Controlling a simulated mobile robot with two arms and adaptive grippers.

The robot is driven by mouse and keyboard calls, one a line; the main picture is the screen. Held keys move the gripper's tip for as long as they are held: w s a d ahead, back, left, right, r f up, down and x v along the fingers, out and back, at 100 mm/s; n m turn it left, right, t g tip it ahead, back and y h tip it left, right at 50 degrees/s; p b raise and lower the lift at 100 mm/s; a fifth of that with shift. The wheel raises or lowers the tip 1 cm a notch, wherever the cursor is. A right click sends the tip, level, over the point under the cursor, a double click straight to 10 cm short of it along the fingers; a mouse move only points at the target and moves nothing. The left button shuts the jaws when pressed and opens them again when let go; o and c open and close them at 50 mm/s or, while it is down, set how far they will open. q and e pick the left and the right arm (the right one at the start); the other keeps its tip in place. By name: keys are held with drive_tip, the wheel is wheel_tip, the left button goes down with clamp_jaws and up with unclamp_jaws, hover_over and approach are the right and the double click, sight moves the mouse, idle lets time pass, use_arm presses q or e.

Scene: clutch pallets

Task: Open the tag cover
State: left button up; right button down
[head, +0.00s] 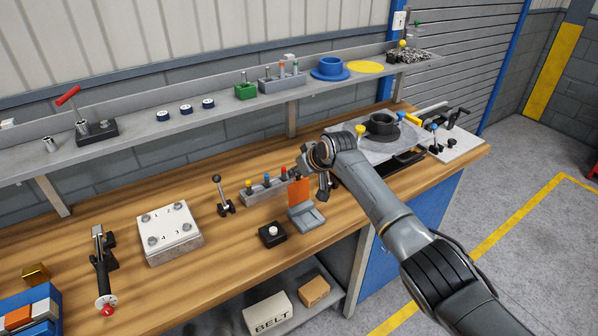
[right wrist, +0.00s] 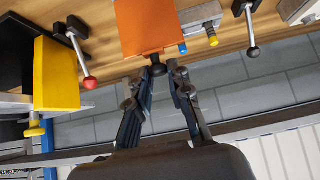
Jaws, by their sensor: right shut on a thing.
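The tag cover (head: 299,192) is an orange plate standing up from a grey base (head: 307,219) near the middle of the bench. In the right wrist view the orange cover (right wrist: 145,25) fills the top centre, with a black knob (right wrist: 155,68) at its near edge. My right gripper (head: 305,171) is at the top of the cover. In the right wrist view its fingertips (right wrist: 162,68) are closed at the knob. The gripper partly hides the knob in the head view. My left gripper is not in view.
A black button box (head: 272,235) sits just left of the base. A grey block with coloured pegs (head: 264,191) and a black-knobbed lever (head: 222,196) stand behind and left. A plate with numbered bolts (head: 170,233) lies farther left. A shelf (head: 240,108) runs along the wall.

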drive_tip(key=shift+w+a+r, duration=0.2)
drive_tip(key=shift+r, duration=0.15)
drive_tip(key=c, duration=1.5)
unclamp_jaws()
drive_tip(key=shift+o, duration=1.4)
drive_tip(key=shift+f, duration=0.2)
drive_tip(key=shift+d, duration=0.1)
drive_tip(key=v, duration=1.2)
